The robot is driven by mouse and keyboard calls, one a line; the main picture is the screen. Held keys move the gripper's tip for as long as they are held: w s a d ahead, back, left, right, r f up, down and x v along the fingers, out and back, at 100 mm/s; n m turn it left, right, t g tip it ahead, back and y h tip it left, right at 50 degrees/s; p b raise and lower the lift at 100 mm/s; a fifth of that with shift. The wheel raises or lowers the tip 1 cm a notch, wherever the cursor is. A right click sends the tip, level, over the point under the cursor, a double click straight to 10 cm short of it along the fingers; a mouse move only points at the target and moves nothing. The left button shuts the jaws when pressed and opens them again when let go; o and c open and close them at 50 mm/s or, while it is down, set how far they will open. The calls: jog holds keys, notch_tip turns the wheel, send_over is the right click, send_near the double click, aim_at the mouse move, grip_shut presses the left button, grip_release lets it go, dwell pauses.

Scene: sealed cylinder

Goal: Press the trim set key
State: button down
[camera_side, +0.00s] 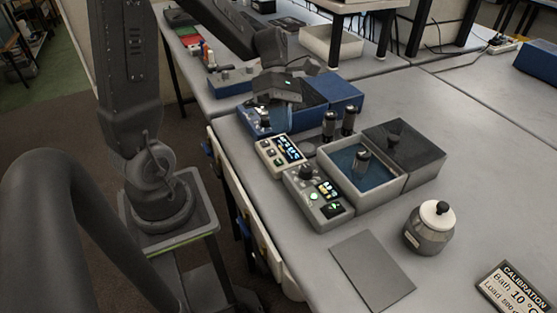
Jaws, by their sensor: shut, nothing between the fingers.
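A grey control box (318,198) stands on the bench with a black knob, small lit displays and green-lit keys. Beside it, further back, is a beige box (280,155) with a lit blue-white display and small keys. The key labels are too small to read, so I cannot tell which key is the trim set key. My gripper (267,115) hangs over the blue open box behind the beige box, shut and empty. It is apart from the keys of both boxes. Its fingertips are small and dark here.
A grey bath (336,186) holds blue liquid and a black-topped cylinder, with a dark lid (420,150) beside it. Two dark cylinders (348,121) stand behind. A grey mat (371,271), a jar with a black knob (429,230) and a calibration sign (512,290) lie nearer.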

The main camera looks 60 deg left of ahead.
aim_at(281, 160)
jog(key=shift+f, duration=3.25)
jog(key=shift+f, duration=0.4)
jog(key=shift+f, duration=0.35)
jog(key=shift+r, duration=0.8)
jog(key=shift+r, duration=2.5)
